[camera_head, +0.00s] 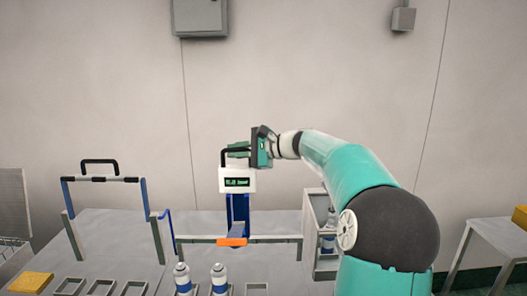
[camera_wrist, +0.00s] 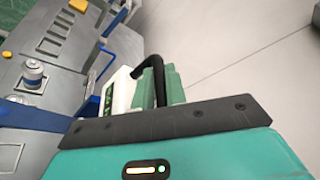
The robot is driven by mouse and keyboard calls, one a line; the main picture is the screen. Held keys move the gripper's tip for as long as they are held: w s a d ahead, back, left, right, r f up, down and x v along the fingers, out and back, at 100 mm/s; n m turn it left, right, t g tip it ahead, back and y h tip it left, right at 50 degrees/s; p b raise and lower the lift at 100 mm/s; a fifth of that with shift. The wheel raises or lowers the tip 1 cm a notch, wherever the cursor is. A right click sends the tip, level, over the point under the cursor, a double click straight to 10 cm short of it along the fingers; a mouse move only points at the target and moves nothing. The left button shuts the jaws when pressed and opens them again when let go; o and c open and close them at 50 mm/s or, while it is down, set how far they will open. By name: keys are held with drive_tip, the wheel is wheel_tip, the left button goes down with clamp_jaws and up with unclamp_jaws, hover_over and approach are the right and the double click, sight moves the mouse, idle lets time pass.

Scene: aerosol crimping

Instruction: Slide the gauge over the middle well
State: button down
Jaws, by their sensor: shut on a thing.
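The gauge (camera_head: 237,181) is a white box with a dark green-lit display and a black handle on top, on a blue upright above the rail at the middle of the table. In the wrist view the white gauge (camera_wrist: 121,93) and its black handle (camera_wrist: 157,72) are at the centre. My gripper (camera_head: 243,151) is shut on the handle from the right; the fingers partly hide it. Square wells lie along the table front: empty ones (camera_head: 101,287) at left, others under two aerosol cans (camera_head: 184,279) (camera_head: 219,279). I cannot tell which is the middle well.
A rail (camera_head: 270,239) with an orange piece (camera_head: 232,242) crosses the table below the gauge. A blue-posted frame with a black handle (camera_head: 100,168) stands left. An open box holding a can (camera_head: 327,241) stands right. A yellow block (camera_head: 30,283) lies front left.

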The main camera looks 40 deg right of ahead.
sight(225, 150)
drive_tip(key=w+a, duration=0.1)
drive_tip(key=a, duration=0.1)
drive_tip(key=w+a, duration=0.2)
drive_tip(key=c, duration=1.5)
unclamp_jaws()
drive_tip(key=shift+a, duration=0.1)
drive_tip(key=shift+o, duration=0.2)
drive_tip(key=v, duration=1.4)
